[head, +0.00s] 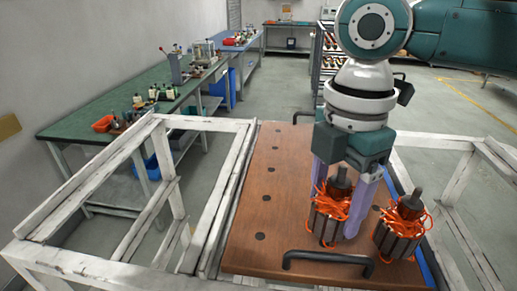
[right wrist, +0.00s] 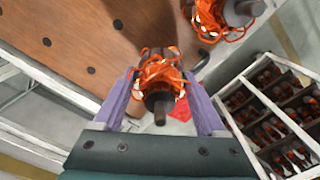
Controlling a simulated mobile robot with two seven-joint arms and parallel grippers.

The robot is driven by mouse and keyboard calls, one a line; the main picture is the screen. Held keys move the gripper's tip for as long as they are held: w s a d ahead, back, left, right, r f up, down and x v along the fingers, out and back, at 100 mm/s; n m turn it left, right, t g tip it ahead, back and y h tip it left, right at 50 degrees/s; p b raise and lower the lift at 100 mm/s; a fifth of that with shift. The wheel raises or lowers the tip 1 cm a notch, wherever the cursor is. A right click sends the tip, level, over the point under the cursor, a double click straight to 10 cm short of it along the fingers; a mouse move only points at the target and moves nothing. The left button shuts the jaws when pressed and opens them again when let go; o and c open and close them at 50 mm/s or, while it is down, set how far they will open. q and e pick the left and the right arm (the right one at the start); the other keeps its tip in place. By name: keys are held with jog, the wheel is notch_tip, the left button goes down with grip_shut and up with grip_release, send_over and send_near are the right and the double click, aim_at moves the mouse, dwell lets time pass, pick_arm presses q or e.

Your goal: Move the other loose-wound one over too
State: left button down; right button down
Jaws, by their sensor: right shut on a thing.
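My right gripper (head: 340,208) comes down from above and is shut on an armature (head: 325,224) with a dark slotted core and loose orange windings. Its two lavender fingers stand on either side of this armature, which also shows between them in the right wrist view (right wrist: 158,72). The armature is upright, over the near right part of the brown board (head: 262,190); whether it touches the board I cannot tell. A second armature with loose orange windings (head: 398,234) stands upright just to its right, and also shows at the top of the right wrist view (right wrist: 220,18). My left gripper is not in view.
A black handle (head: 328,259) sits at the board's near edge. White worn frames (head: 205,215) flank the board. The board's left and middle are clear, with several dark round spots. A rack with several armatures (right wrist: 285,120) stands beyond, and a green workbench (head: 130,105) at the left.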

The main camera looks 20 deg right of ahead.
aim_at(342, 165)
jog(key=shift+f+b, duration=0.3)
jog(key=shift+f, duration=0.3)
dwell(0.6)
jog(key=shift+f, duration=0.5)
dwell(0.8)
jog(key=shift+c, duration=1.5)
grip_release()
jog(key=o, duration=0.3)
jog(key=shift+f, duration=0.1)
notch_tip(342, 165, up, 10)
jog(key=b, duration=0.2)
jog(key=shift+b, duration=0.3)
jog(key=shift+w, duration=0.1)
